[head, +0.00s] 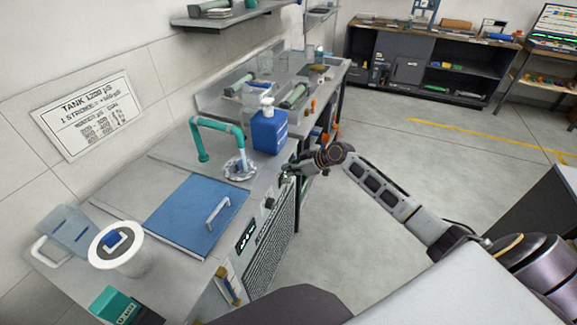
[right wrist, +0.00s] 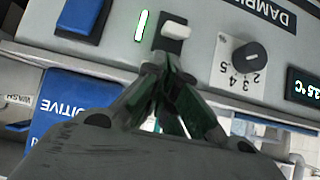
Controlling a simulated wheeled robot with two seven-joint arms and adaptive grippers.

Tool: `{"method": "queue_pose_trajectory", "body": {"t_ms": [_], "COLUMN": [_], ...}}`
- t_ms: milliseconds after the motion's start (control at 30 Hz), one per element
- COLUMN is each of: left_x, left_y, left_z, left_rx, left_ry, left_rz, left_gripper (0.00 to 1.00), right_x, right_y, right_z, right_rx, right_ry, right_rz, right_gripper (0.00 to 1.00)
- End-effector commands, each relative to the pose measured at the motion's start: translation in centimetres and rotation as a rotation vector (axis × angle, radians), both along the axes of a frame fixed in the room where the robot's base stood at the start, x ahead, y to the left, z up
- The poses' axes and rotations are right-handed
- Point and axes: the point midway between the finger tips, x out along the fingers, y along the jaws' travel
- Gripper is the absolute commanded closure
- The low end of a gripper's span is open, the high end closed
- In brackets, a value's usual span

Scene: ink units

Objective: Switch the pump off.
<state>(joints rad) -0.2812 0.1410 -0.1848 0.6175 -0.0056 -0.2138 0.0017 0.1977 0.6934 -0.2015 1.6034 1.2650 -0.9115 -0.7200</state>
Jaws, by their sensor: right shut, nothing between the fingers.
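A small white switch (right wrist: 175,31) on a dark base sits on the front panel of the bench unit in the right wrist view. A lit green indicator bar (right wrist: 141,26) is beside it. My right gripper (right wrist: 165,62) is shut and empty, with its fingertips right at the switch. I cannot tell whether they touch it. In the head view my right gripper (head: 288,176) is at the front edge of the bench and hides the switch. A teal curved pipe (head: 218,127) stands on the bench above a round drain. My left gripper is not in view.
A black dial knob (right wrist: 251,55) and a temperature display (right wrist: 303,88) are on the same panel. A blue bottle (head: 268,133) stands on the bench near the gripper. A blue lid (head: 195,214) with a handle lies nearer. The floor to the right is open.

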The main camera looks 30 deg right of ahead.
Motion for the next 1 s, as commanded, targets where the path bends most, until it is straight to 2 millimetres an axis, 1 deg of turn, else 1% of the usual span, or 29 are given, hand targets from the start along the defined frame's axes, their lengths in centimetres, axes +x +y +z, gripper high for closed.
{"method": "queue_pose_trajectory", "body": {"t_ms": [33, 200, 500, 667, 1000], "left_x": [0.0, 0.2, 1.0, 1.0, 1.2], "left_y": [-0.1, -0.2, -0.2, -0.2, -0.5], "left_z": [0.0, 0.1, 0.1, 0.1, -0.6], "left_rx": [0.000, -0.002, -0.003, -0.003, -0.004], "left_ry": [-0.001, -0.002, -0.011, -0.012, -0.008], "left_rz": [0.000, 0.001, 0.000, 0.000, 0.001], "left_gripper": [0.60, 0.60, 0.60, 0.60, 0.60], "right_x": [-0.2, -0.4, -0.4, -0.4, 0.2], "right_y": [-0.1, -0.3, -0.3, -0.3, -0.3], "right_z": [-0.5, -1.2, -1.3, -1.3, -1.5], "right_rx": [0.000, 0.000, 0.000, 0.000, 0.008], "right_ry": [0.003, 0.002, 0.002, 0.001, -0.010], "right_rz": [0.000, 0.000, 0.000, 0.001, -0.001], "right_gripper": [1.00, 1.00, 1.00, 1.00, 1.00]}}
